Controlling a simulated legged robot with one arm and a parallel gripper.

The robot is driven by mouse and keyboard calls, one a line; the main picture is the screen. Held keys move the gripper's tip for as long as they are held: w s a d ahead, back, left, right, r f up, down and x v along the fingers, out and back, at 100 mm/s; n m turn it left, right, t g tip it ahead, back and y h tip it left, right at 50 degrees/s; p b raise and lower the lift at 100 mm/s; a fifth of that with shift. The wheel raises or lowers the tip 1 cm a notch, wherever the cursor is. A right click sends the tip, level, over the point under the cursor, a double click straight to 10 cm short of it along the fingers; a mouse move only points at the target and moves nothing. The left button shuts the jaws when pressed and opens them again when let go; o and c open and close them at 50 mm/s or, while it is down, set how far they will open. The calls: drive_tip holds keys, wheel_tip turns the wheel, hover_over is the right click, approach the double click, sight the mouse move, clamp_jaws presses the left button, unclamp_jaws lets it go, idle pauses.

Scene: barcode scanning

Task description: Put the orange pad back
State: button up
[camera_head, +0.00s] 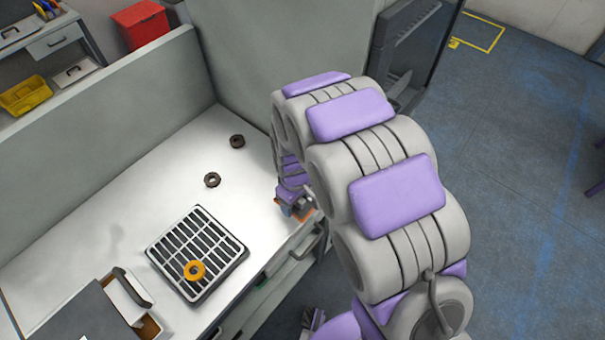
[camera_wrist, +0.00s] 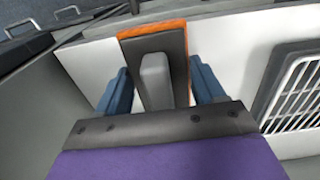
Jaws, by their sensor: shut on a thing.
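The orange pad shows in the wrist view as a dark plate with an orange edge (camera_wrist: 153,29) and a grey block-like handle. My gripper (camera_wrist: 158,88) has its blue fingers on either side of that handle and is shut on it. In the head view my gripper (camera_head: 291,207) is at the right edge of the white table, with a sliver of the orange pad (camera_head: 304,215) showing beside it. My arm hides most of the pad there, and I cannot tell whether it touches the table.
Two dark rings (camera_head: 212,180) lie farther back. A grey case (camera_head: 85,318) stands front left. Grey panels (camera_head: 110,105) border the table. White tabletop between is free.

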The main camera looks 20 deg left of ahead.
drive_tip(key=w+a, duration=0.1)
drive_tip(key=w, duration=0.2)
drive_tip(key=w+f, duration=0.1)
drive_tip(key=w, duration=0.3)
drive_tip(key=w+a+b, duration=0.1)
drive_tip(key=w, duration=0.3)
drive_tip(key=shift+a+f, duration=0.35)
drive_tip(key=shift+w+d+r, duration=0.1)
drive_tip(key=shift+w+d, duration=0.3)
drive_tip(key=shift+d, duration=0.05)
drive_tip(key=shift+d+f, duration=0.15)
drive_tip(key=shift+f, duration=0.05)
drive_tip(key=f, duration=0.1)
drive_tip(key=f+b, duration=0.1)
drive_tip(key=f, duration=0.1)
drive_tip(key=shift+a, duration=0.3)
drive_tip(key=shift+a+f, duration=0.1)
drive_tip(key=shift+a, duration=0.25)
drive_tip(key=o, duration=1)
drive_tip(key=shift+d, duration=0.5)
